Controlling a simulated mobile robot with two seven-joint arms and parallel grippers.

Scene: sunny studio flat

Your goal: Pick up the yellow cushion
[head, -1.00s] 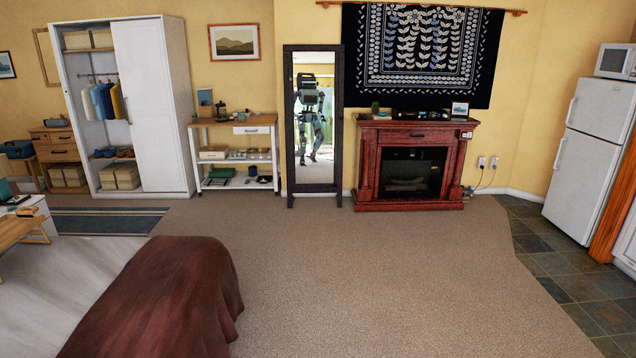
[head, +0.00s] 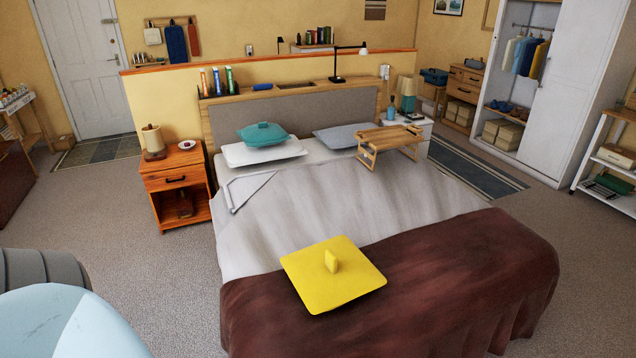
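The yellow cushion (head: 345,280) lies flat on the bed, across the edge of the brown blanket (head: 440,285) and the pale grey cover (head: 290,225). It is square, with an upright yellow tab or handle in the middle of its top. It lies near the left side of the foot of the bed. Nothing covers it. Neither of my grippers shows in the head view.
A wooden bed tray (head: 390,141) and several pillows, one with a teal cushion (head: 262,134) on it, are at the head of the bed. An orange nightstand (head: 177,180) stands left of it. A light blue rounded seat (head: 65,325) fills the lower left. Carpet is clear between.

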